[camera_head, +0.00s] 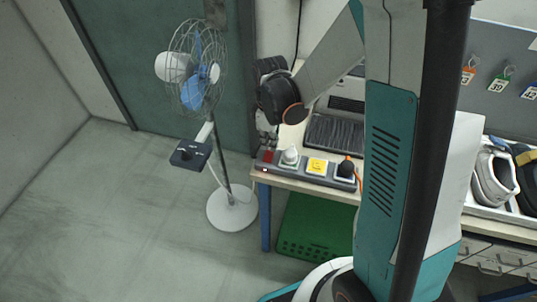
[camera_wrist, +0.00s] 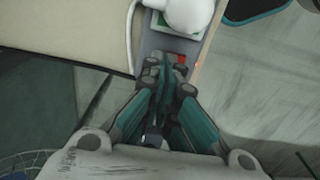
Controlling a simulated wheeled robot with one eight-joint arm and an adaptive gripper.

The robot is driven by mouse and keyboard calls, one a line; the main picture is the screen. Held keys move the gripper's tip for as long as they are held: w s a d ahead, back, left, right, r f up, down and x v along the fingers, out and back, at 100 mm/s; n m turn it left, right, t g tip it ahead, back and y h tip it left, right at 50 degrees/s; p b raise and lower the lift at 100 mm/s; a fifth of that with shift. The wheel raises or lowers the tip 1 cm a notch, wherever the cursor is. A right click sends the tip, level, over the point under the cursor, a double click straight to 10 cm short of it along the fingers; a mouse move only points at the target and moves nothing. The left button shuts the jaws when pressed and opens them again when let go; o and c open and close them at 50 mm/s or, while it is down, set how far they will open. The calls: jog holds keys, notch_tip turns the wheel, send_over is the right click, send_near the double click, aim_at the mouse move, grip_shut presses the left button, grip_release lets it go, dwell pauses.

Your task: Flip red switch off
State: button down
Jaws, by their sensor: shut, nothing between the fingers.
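The red switch (camera_head: 269,156) is at the left end of a grey power strip (camera_head: 317,179) along the table's front edge. In the wrist view a bit of the red switch (camera_wrist: 181,60) shows just beside my fingertips; the rest is hidden behind them. My gripper (camera_wrist: 166,75) is shut and empty, its fingertips over the strip's end. I cannot tell whether they touch the switch. In the head view my gripper (camera_head: 266,132) points down just above the red switch. Whether the switch is on or off is too small to tell.
A white plug (camera_head: 290,156) with a cord, a yellow-covered socket (camera_head: 317,166) and a black plug (camera_head: 346,168) sit on the strip. A standing fan (camera_head: 196,75) is left of the table (camera_head: 310,187). A green crate (camera_head: 315,228) is underneath. Shoes (camera_head: 494,178) lie at right.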

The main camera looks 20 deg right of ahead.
aim_at(270, 153)
jog(key=shift+f+b, duration=1.15)
jog(key=shift+f, duration=0.2)
dwell(0.7)
jog(key=shift+r, duration=0.1)
jog(key=shift+r+p, duration=2.4)
jog(key=shift+r, duration=1.05)
jog(key=shift+r, duration=0.1)
